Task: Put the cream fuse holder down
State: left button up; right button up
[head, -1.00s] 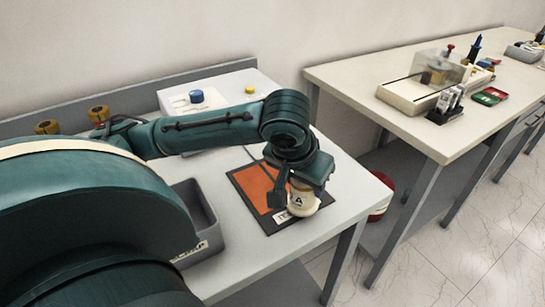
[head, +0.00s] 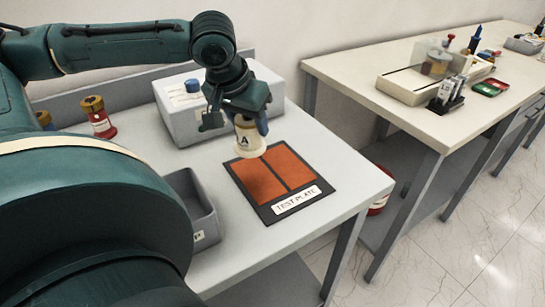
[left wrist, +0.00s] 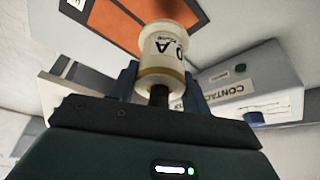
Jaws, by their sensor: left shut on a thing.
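The cream fuse holder (head: 249,139), marked with an "A", is in my left gripper (head: 236,122). It hangs roughly upright at the back left part of the test plate (head: 262,211), and I cannot tell from the head view if it touches. In the left wrist view the cream fuse holder (left wrist: 166,50) sits between the two fingers of my left gripper (left wrist: 158,85), with the orange plate (left wrist: 125,22) beyond it. The test plate has two orange fields in a dark frame. My right gripper is not in view.
A grey box with a blue knob (head: 192,86) stands behind the plate. A grey bin (head: 193,209) is left of the plate. Red and brass fuse holders (head: 98,117) stand at the back left. A second bench (head: 425,122) with instruments is to the right.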

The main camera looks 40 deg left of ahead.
pick_arm(q)
jog(key=shift+w+r, duration=0.2)
jog(key=shift+r, duration=0.2)
jog(key=w+d+r+m, duration=0.1)
jog(key=w+d+r, duration=0.1)
jog(key=d+r, duration=0.1)
jog(key=shift+m+h, duration=0.3)
jog(key=shift+h, duration=0.1)
jog(key=f+b, duration=0.1)
jog(key=f, duration=0.2)
jog(key=f+b, duration=0.1)
jog(key=f, duration=0.2)
jog(key=d+f+b, duration=0.1)
jog(key=f, duration=0.3)
jog(key=shift+w, duration=0.15)
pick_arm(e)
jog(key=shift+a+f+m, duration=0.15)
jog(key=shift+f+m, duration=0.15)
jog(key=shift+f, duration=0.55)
pick_arm(q)
jog(key=o, duration=1.1)
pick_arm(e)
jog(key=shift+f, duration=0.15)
